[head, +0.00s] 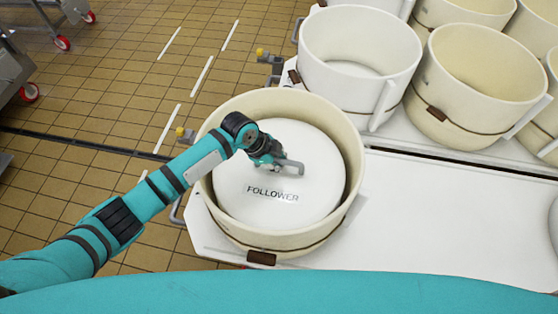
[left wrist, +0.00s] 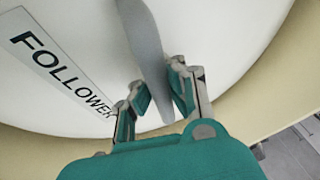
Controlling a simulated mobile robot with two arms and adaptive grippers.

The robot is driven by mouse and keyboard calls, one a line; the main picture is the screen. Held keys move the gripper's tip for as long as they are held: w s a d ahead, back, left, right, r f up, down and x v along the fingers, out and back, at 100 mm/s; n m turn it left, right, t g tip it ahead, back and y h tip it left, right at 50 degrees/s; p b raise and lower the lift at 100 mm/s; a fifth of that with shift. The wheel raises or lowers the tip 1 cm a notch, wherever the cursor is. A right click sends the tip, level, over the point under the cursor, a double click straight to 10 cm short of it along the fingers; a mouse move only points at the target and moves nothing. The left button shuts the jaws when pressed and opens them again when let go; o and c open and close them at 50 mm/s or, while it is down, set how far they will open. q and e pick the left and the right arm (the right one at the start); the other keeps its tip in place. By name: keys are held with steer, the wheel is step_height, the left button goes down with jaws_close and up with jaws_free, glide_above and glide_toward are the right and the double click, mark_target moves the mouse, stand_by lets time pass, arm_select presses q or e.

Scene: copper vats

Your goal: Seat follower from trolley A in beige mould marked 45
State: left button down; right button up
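The white round follower (head: 290,150), lettered FOLLOWER, is inside a beige mould (head: 355,165) at the front left of the white table. Its top lies below the mould's rim, with a shadowed gap at the right. The mould's brown tag shows no readable number. My left gripper (head: 275,160) is over the follower at its grey bar handle (head: 292,166). Whether the follower touches the mould's bottom is hidden. My right gripper is out of view.
A white mould (head: 360,60) and several beige moulds (head: 480,80) stand behind and to the right on the white table (head: 440,205). Wheeled metal frames (head: 15,70) stand on the tiled floor at upper left.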

arm_select(q)
steer(key=c, duration=2)
jaws_free()
steer(key=shift+d+r, duration=0.1)
steer(key=shift+r, duration=0.05)
steer(key=o, duration=0.6)
steer(key=shift+s+f, duration=0.1)
steer(key=shift+f, duration=0.15)
steer(key=shift+a+r, duration=0.25)
steer(key=shift+r, duration=0.05)
steer(key=v, duration=1.1)
steer(key=shift+r, duration=0.35)
